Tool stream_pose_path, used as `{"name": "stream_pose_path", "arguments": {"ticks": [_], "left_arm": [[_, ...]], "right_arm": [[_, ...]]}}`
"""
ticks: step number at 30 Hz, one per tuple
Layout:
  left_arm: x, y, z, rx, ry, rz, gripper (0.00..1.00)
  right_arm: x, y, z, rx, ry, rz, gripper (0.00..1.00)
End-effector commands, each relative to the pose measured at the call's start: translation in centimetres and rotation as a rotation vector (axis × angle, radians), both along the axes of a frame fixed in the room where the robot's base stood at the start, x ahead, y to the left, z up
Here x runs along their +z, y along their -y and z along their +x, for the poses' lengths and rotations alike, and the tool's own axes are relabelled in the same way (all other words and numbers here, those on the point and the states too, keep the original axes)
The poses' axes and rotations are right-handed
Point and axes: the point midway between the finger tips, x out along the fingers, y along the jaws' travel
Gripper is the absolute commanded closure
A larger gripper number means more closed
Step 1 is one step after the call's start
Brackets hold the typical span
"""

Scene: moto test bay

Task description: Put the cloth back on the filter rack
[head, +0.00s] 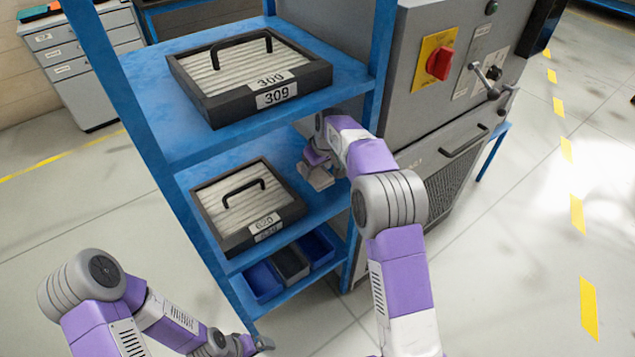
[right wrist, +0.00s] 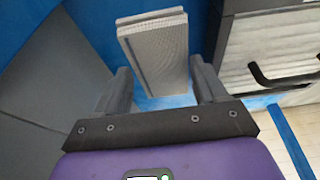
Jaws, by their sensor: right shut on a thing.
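The blue filter rack (head: 190,148) stands in the middle of the head view. My right gripper (head: 316,168) reaches in over its middle shelf, at the right side. It is shut on the grey folded cloth (head: 319,179). In the right wrist view the cloth (right wrist: 155,50) lies between the two fingers of the right gripper (right wrist: 163,88), with blue shelf behind it. I cannot tell whether the cloth touches the shelf. My left gripper (head: 258,344) is low at the bottom edge, in front of the rack, with its jaws too small to read.
A framed filter labelled 309 (head: 250,72) sits on the top shelf. Another filter (head: 245,205) sits on the middle shelf, left of the cloth. Blue and grey bins (head: 263,282) stand on the bottom shelf. A grey machine (head: 440,80) stands close on the right.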

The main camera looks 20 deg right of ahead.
Motion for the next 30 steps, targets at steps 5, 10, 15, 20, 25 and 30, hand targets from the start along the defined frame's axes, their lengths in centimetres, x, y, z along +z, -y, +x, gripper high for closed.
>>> {"name": "stream_pose_path", "arguments": {"ticks": [5,10,15,20,25,30], "left_arm": [[-0.7,0.0,0.0,0.0,-0.001,0.0,0.03],[-1.6,0.0,0.0,0.0,-0.001,0.0,0.03],[-2.9,0.0,0.0,0.0,-0.001,0.0,0.03],[-2.8,0.0,0.0,0.0,-0.001,0.0,0.03],[-2.8,0.0,0.0,0.0,0.0,0.0,0.03],[-2.8,0.0,0.0,0.0,0.0,0.0,0.03]], "right_arm": [[-1.5,-0.2,-0.1,0.003,-0.001,0.001,0.58],[-3.7,-0.2,-0.1,0.002,-0.003,-0.001,0.58],[-6.3,0.0,0.0,0.001,-0.001,-0.001,0.58],[-6.3,0.2,0.1,0.002,-0.002,-0.001,0.58],[-6.3,0.2,0.0,0.001,-0.004,-0.002,0.13],[-6.2,0.2,0.1,0.001,-0.002,-0.001,0.03]]}}
